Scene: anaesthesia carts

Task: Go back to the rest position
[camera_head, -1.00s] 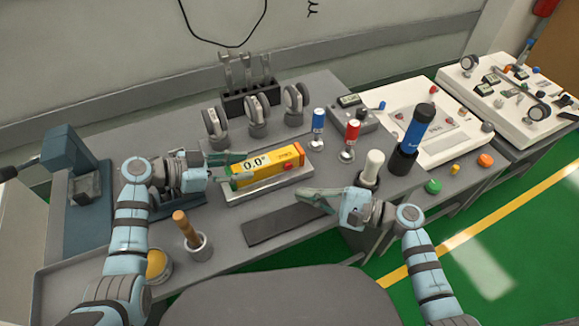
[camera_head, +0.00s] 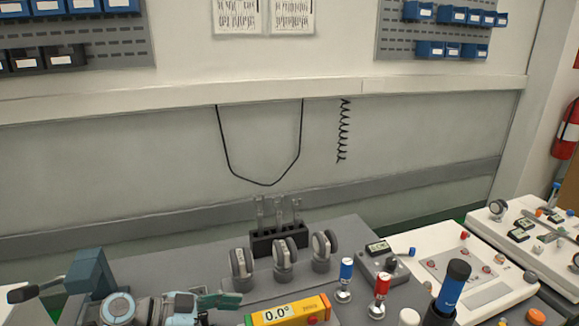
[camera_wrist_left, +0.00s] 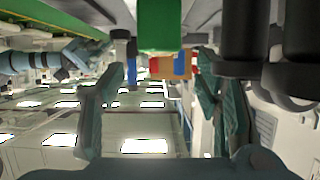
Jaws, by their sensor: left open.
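My left gripper (camera_head: 218,303) shows at the bottom edge of the head view, left of the yellow digital level (camera_head: 290,312) that reads 0.0°. In the left wrist view its two green-grey fingers (camera_wrist_left: 162,75) stand wide apart with nothing held between them. The level's green end (camera_wrist_left: 160,25) lies beyond the fingertips there. My right gripper is outside the head view. A light blue arm of mine (camera_wrist_left: 35,58) shows at the left of the wrist view, but its jaws are too small to read.
Grey round-headed pieces (camera_head: 283,255) stand behind the level on the grey bench. A blue-topped knob (camera_head: 345,275), a red-topped knob (camera_head: 381,290) and a blue-black cylinder (camera_head: 452,290) stand to the right. White consoles (camera_head: 455,255) fill the far right. A dark blue press-like stand (camera_head: 92,282) is at left.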

